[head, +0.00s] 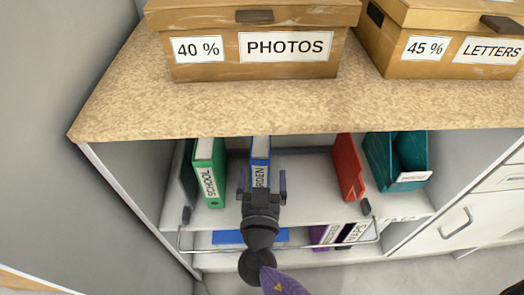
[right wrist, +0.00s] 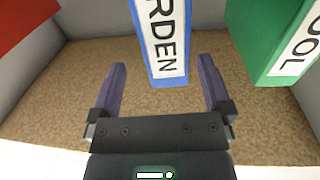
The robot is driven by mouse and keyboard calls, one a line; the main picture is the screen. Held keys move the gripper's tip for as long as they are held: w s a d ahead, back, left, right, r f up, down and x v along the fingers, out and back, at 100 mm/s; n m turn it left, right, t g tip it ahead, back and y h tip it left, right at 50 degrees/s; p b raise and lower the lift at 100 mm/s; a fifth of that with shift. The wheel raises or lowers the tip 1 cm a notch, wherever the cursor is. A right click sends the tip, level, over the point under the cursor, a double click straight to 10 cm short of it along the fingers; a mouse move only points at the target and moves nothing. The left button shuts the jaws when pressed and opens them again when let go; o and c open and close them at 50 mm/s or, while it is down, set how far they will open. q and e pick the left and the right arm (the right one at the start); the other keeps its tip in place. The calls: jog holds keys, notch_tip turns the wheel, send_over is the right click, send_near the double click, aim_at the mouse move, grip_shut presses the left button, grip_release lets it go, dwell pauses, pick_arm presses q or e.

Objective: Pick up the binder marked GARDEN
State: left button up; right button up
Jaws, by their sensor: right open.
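The blue binder with a white spine label (head: 261,148) stands upright on the upper shelf under the counter; the end of its label reads "RDEN" in the right wrist view (right wrist: 164,40). My right gripper (head: 263,180) is open in front of it. In the right wrist view the two purple fingers of my right gripper (right wrist: 162,85) lie on either side of the binder's spine, apart from it, with nothing between them but the binder beyond. My gripper hides the lower part of the spine in the head view. My left gripper is not in view.
A green SCHOOL binder (head: 209,170) stands left of the blue one. A red binder (head: 350,165) and a teal magazine holder (head: 385,160) stand to the right. A wire rail (head: 300,246) crosses below. PHOTOS (head: 255,50) and LETTERS (head: 440,45) boxes sit on the counter (head: 120,105).

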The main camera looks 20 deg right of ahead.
jog(key=x, duration=0.6)
jog(key=shift+w+a, duration=0.15)
jog(key=shift+a, duration=0.2)
grip_shut()
jog(key=shift+r, duration=0.1)
